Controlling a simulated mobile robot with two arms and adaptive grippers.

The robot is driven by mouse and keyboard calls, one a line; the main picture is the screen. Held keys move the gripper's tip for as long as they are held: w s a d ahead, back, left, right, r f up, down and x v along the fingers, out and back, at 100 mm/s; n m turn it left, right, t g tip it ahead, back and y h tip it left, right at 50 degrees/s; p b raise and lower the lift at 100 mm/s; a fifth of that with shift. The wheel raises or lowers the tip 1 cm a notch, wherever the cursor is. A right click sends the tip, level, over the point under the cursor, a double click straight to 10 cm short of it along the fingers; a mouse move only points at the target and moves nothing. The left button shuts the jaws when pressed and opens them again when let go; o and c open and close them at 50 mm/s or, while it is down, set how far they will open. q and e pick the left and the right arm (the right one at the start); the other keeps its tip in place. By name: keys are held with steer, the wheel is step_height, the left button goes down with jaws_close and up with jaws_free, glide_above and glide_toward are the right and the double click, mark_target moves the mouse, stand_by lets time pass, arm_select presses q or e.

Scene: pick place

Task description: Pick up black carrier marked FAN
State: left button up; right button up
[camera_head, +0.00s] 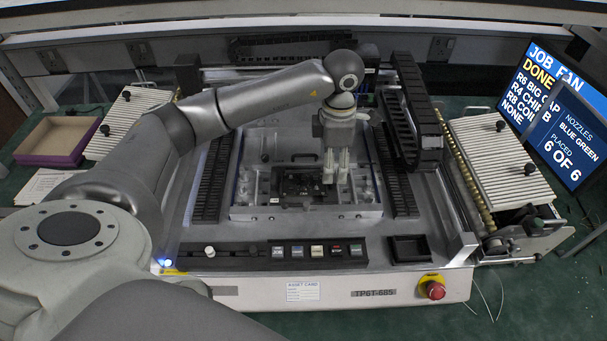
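A black carrier (300,187) lies in the metal nest in the middle of the machine. Its marking is too small to read. My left gripper (336,180) points down over the nest, at the right side of the carrier. Its two pale fingers stand a little apart, with a dark gap between them and nothing visible in it. I cannot tell whether a finger touches the carrier. My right gripper is not in view.
A screen (560,110) at the right reads "JOB FAN DONE" and "PLACED 6 OF 6". A small black tray (409,249) is at the machine's front right, above a red emergency button (433,290). Ribbed feeder plates flank the machine. An open purple-edged box (58,140) stands left.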

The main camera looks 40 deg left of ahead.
arm_select(q)
steer(key=f, duration=0.1)
steer(key=f+p, duration=0.2)
steer(key=shift+w+f, duration=0.25)
steer(key=shift+f, duration=0.65)
steer(key=shift+c, duration=0.8)
steer(key=c, duration=1)
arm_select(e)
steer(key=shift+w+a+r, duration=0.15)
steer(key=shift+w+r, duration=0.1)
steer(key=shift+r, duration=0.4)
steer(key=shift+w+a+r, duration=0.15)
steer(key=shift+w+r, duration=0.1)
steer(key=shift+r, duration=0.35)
